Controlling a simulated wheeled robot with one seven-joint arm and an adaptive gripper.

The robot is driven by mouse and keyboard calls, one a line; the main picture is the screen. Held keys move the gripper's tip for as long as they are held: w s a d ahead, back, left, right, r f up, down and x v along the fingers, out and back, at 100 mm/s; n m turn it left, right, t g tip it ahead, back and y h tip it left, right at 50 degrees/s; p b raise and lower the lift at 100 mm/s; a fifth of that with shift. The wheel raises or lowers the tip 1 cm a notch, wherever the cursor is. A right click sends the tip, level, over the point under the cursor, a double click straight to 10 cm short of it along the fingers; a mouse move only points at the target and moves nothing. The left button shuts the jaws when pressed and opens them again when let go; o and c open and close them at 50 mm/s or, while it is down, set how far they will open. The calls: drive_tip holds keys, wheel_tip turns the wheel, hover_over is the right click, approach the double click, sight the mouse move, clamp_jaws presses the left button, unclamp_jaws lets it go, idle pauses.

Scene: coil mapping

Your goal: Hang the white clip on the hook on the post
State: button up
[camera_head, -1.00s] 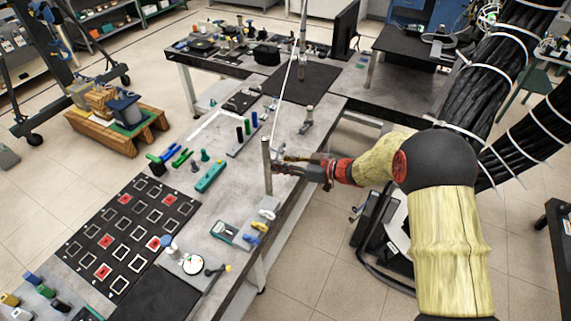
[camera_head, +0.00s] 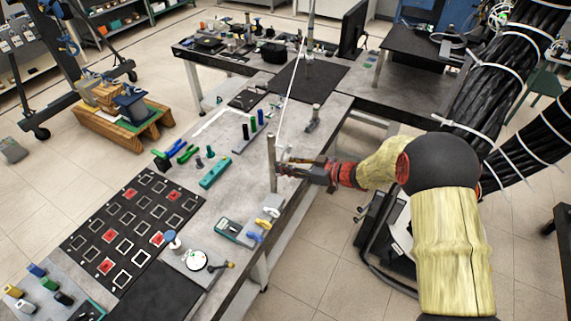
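A grey upright post (camera_head: 272,172) stands near the right edge of the long table. My gripper (camera_head: 284,165) is level with its upper part, just right of it, reaching in from the right. Its fingertips are small and close to the post. I cannot tell whether they touch it, or whether they are open or shut on something. A white clip-like piece (camera_head: 272,211) lies on the table's right edge, in a row with a yellow one (camera_head: 265,224) and a blue one (camera_head: 254,237). The hook on the post is too small to make out.
A thin white line (camera_head: 290,95) rises from near the post's top. A green-edged device (camera_head: 229,228) and a round white dial (camera_head: 196,260) are in front. Black mat with framed squares (camera_head: 82,243) at left. Open floor (camera_head: 330,255) lies right of the table.

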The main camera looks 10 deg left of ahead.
drive_tip(key=o, duration=0.4)
drive_tip(key=shift+d, duration=0.1)
